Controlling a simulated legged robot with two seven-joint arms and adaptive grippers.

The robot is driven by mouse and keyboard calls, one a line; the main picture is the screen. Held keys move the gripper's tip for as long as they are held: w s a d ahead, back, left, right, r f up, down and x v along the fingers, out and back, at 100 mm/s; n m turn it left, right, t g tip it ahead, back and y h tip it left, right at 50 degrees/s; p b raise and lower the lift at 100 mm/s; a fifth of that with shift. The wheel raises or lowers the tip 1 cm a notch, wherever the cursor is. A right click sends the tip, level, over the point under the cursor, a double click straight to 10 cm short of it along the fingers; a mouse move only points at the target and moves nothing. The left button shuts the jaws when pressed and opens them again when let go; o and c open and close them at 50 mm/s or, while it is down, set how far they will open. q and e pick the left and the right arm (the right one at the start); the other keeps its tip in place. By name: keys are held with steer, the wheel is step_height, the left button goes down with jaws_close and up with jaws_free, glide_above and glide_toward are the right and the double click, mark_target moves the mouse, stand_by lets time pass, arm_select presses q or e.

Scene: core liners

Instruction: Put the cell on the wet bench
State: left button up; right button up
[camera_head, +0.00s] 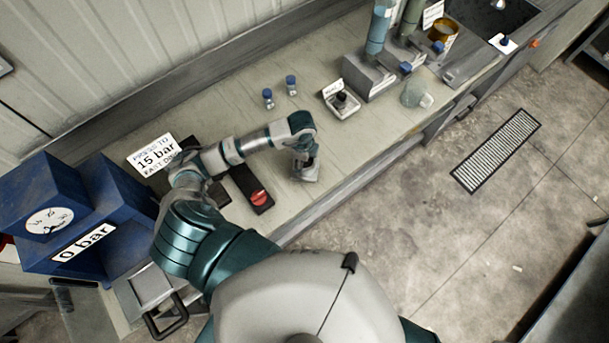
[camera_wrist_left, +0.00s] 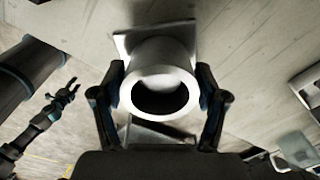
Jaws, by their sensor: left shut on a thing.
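The cell (camera_wrist_left: 163,52) is a pale metal cylinder with a dark round opening and a square base plate. My left gripper (camera_wrist_left: 160,92) is shut on it, with one finger on each side of the cylinder. In the head view, my left gripper (camera_head: 305,160) points down with the cell (camera_head: 304,175) beneath it, over the wet bench (camera_head: 345,150) near its front edge. I cannot tell whether the base touches the bench top. My right gripper (camera_wrist_left: 73,86) shows small at the left of the left wrist view, its fingers apart and empty; the head view does not show it.
A black device with a red knob (camera_head: 259,197) lies left of the cell. A blue press with a gauge (camera_head: 50,220) is at left. Bench top around the cell is clear rightward.

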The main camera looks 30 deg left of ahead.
arm_select(q)
steer(key=shift+w+a+f+b, duration=0.1)
steer(key=shift+w+a+b, duration=0.25)
steer(key=shift+w, duration=0.35)
steer(key=shift+w+a+f+b, duration=0.1)
steer(key=shift+w+a+b, duration=0.25)
steer(key=shift+w, duration=0.35)
step_height(320, 180, down, 4)
steer(key=b, duration=0.3)
steer(key=shift+r, duration=0.25)
steer(key=shift+s+r, duration=0.1)
steer(key=o, duration=1.8)
